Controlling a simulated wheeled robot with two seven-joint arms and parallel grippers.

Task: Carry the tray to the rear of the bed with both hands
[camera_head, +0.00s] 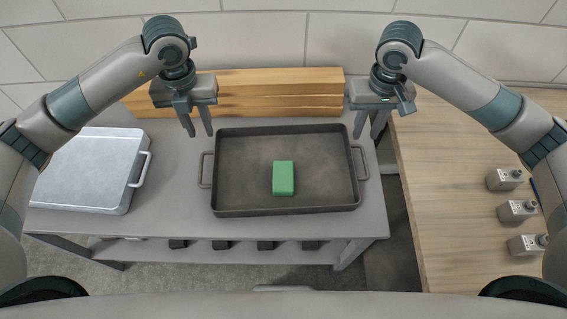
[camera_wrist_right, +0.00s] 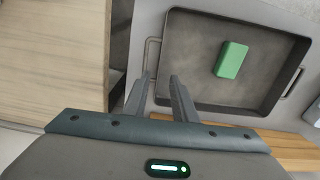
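The dark tray (camera_head: 240,209) lies on a grey table, with a loop handle on its left and right ends. A green block (camera_head: 283,178) sits inside it, right of the middle. My left gripper (camera_head: 198,135) is open and empty, above the table just beyond the tray's left handle (camera_head: 206,169). My right gripper (camera_head: 367,136) is open near the tray's right handle (camera_head: 359,161). In the right wrist view, the fingers (camera_wrist_right: 160,78) are spread and empty, close to that handle (camera_wrist_right: 151,57), which is not clearly between them.
A silver lidded pan (camera_head: 88,168) stands on the grey table (camera_head: 180,205) at the left. Stacked wooden beams (camera_head: 270,92) lie along the back. A wooden table (camera_head: 445,165) at the right holds several small grey devices (camera_head: 517,210).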

